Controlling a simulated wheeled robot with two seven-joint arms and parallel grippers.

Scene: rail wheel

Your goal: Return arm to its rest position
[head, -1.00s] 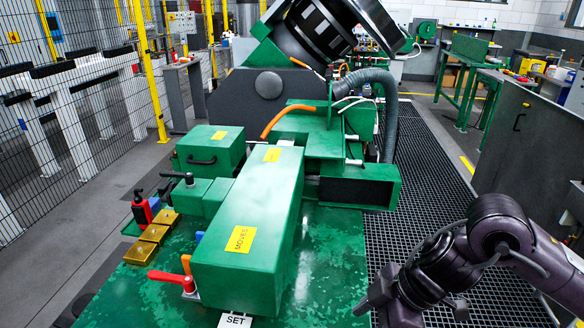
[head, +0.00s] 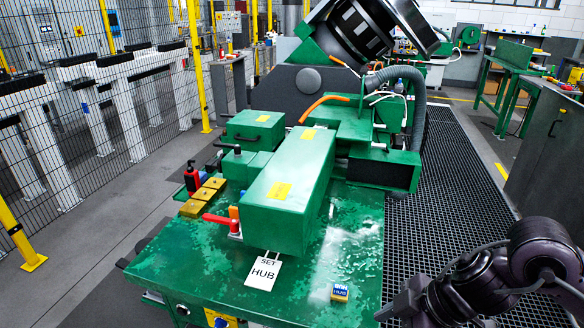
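My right arm comes in from the lower right corner of the head view, dark and bent at its joints. Its end, with the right gripper (head: 396,308), is at the bottom edge, over the dark grating and to the right of the green machine table (head: 200,270). The end is partly cut off, so I cannot tell whether its fingers are open or shut. I see nothing held in it. My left arm and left gripper are not in view.
A grey cabinet (head: 550,150) stands at the right. Dark grating (head: 450,190) lies between, clear beyond my arm.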

